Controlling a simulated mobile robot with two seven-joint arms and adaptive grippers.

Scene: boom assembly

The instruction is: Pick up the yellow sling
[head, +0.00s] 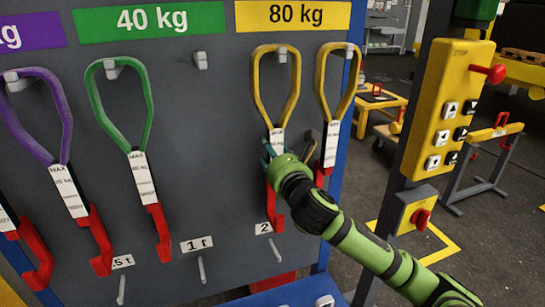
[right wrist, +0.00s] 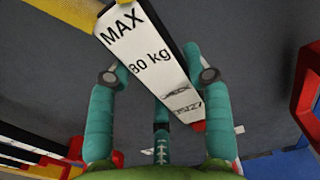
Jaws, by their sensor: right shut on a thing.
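Two yellow slings hang from pegs under the yellow 80 kg sign on the grey board. The left yellow sling (head: 257,90) has a white tag and a red hook below it. My right gripper (head: 278,152) is shut on this sling at its white tag. In the right wrist view the tag (right wrist: 150,55) reads MAX 80 kg and lies between the teal fingers (right wrist: 158,78). The sling's loop is still around its peg. The other yellow sling (head: 321,85) hangs just right of it. My left gripper is not in view.
A green sling (head: 91,100) and a purple sling (head: 62,105) hang further left. Empty lower pegs and weight labels are below. A yellow control box (head: 448,100) on a dark post stands right of the board, near my right arm.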

